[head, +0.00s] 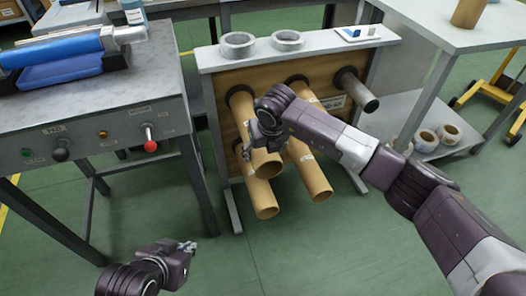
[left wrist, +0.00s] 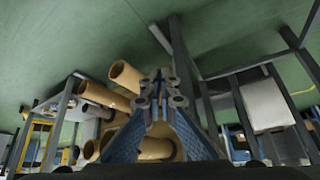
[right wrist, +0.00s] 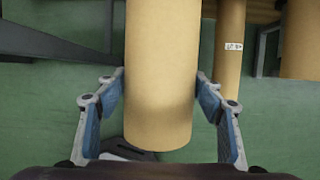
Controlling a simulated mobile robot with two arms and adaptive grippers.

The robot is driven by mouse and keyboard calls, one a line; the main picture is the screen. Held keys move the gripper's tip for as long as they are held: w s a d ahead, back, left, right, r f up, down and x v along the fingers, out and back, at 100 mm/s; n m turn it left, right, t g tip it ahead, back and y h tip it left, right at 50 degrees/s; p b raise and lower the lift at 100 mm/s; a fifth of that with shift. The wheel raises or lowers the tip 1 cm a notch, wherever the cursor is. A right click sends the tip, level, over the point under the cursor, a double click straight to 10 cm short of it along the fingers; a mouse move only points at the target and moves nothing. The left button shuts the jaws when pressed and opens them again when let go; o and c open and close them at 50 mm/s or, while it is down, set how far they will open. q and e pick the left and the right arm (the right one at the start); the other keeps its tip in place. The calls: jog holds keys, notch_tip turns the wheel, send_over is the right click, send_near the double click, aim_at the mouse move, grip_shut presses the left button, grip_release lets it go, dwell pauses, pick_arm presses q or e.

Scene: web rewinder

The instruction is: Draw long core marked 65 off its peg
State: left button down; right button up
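Several long brown cardboard cores hang on the peg rack, with ends facing me. My right gripper (head: 262,130) is at the upper left core (head: 267,166). In the right wrist view this core (right wrist: 162,80) lies between the two fingers, which meet its sides with no clear gap. The lower left core (head: 264,205) and lower right core (head: 315,182) stick out below. White labels show on some cores, one on the neighbouring core (right wrist: 230,70); I cannot read a 65. My left gripper (head: 190,247) is low at the front, empty, its fingers (left wrist: 160,100) close together.
The rack (head: 215,58) carries two tape rolls (head: 237,45) on top. A bare dark peg (head: 357,90) juts out at its right. A control bench (head: 95,110) stands left, a table (head: 455,25) right. The green floor in front is clear. My right arm hides part of the rack.

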jog(key=shift+r, duration=0.1)
jog(key=c, duration=0.7)
pick_arm(q)
jog(key=shift+s+a+f, duration=0.15)
jog(key=shift+s, duration=0.25)
pick_arm(e)
jog(key=shift+r, duration=0.15)
